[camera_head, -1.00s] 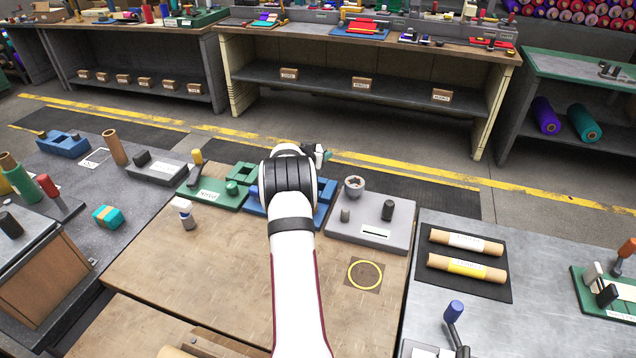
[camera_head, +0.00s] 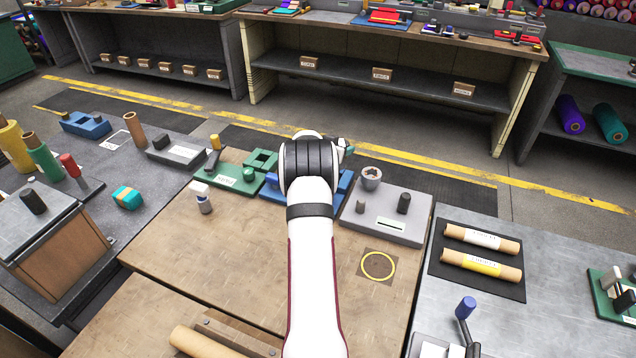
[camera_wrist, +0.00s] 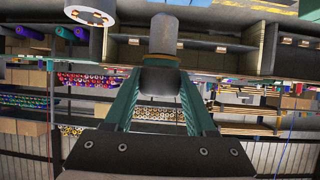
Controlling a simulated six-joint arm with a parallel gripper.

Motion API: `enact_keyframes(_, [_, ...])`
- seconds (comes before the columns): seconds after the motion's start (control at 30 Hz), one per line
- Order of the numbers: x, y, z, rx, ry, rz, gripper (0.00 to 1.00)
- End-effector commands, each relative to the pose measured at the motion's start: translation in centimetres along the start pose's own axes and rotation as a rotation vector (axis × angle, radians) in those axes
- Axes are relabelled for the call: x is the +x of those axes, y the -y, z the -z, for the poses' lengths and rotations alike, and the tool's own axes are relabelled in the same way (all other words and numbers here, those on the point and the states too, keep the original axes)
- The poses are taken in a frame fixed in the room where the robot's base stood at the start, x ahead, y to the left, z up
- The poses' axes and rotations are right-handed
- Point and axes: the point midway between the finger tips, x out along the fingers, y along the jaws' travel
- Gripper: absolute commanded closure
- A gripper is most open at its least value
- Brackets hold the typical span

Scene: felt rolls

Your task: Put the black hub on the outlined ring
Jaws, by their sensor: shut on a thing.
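The outlined ring (camera_head: 378,266) is a yellow circle on a brown square patch on the wooden bench top, bare and uncovered. My gripper (camera_head: 345,147) is beyond the bench's far side, partly hidden behind my arm. In the wrist view its green fingers (camera_wrist: 160,80) are shut on a dark cylindrical piece with a grey cylindrical end (camera_wrist: 165,35); it may be the black hub, but I cannot tell for certain. A separate black cylinder (camera_head: 404,203) stands upright on the grey tray (camera_head: 410,228).
The grey tray also bears a grey cup (camera_head: 371,178) and a small grey peg (camera_head: 360,207). A blue tray (camera_head: 272,190) lies partly behind my arm. Wrapped rolls (camera_head: 482,262) lie on a black mat at right. The wood around the ring is clear.

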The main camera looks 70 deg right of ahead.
Motion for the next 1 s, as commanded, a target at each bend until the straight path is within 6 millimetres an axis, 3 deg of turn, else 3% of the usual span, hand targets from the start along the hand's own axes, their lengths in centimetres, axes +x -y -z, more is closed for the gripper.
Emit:
enact_keyframes(0.2, [-4.5,-7.1,-3.1,0.061,0.01,-0.139,1.0])
enact_keyframes(0.37, [-8.8,-11.7,-5.2,0.102,-0.006,-0.206,1.0])
enact_keyframes(0.6, [-16.1,-17.6,-10.1,0.128,-0.008,-0.268,1.0])
enact_keyframes(0.77, [-18.3,-18.9,-11.3,0.14,-0.01,-0.27,1.0])
enact_keyframes(1.0, [-18.5,-19.0,-11.4,0.142,-0.01,-0.271,1.0])
